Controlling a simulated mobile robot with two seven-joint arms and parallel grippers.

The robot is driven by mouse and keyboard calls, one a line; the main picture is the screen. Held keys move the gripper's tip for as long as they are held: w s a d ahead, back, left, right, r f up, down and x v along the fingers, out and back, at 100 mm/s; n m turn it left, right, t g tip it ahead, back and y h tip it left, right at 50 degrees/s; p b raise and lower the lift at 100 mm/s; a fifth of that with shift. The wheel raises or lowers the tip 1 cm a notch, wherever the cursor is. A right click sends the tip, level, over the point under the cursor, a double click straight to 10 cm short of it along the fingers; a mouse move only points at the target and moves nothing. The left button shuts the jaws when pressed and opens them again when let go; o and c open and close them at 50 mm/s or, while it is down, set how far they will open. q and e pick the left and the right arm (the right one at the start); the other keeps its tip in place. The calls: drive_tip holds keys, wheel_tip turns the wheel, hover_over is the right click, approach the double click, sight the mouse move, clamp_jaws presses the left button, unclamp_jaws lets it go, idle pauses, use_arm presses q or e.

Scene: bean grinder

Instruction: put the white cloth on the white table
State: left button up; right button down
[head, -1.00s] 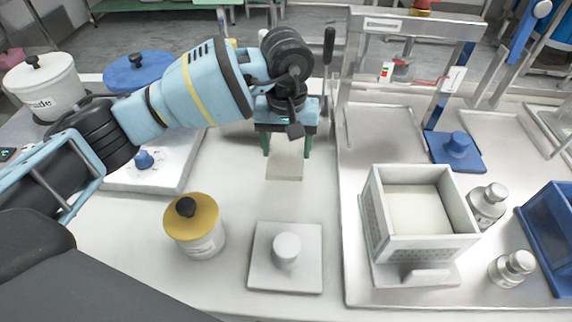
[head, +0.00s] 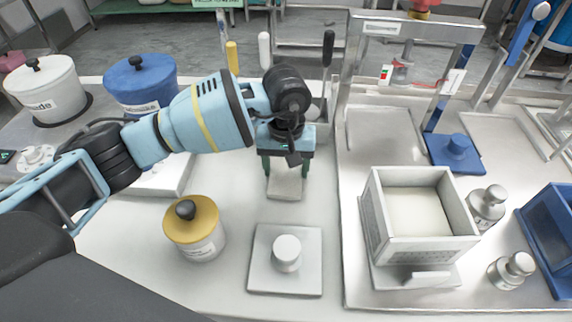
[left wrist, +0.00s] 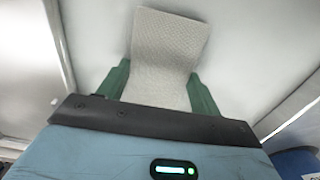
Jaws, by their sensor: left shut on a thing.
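The white cloth (head: 285,186) hangs between the green fingers of my left gripper (head: 285,168), over the middle of the white table (head: 130,225). My left gripper is shut on the cloth. In the left wrist view the cloth (left wrist: 165,55) reaches out past the fingers of the gripper (left wrist: 160,92), with the pale table surface behind it. The cloth's lower end is at or close above the table; I cannot tell whether it touches. My right gripper is not in view.
A yellow-lidded jar (head: 196,228) and a square grey plate with a knob (head: 286,262) stand in front of the cloth. A metal tray (head: 385,140) with a white box (head: 420,215) lies to the right. Blue-lidded (head: 140,82) and white (head: 45,88) jars stand at left.

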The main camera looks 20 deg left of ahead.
sight(286, 171)
use_arm(q)
drive_tip(key=o, duration=1)
drive_tip(key=shift+f, duration=0.1)
drive_tip(key=shift+c, duration=0.2)
wheel_tip(286, 171, up, 12)
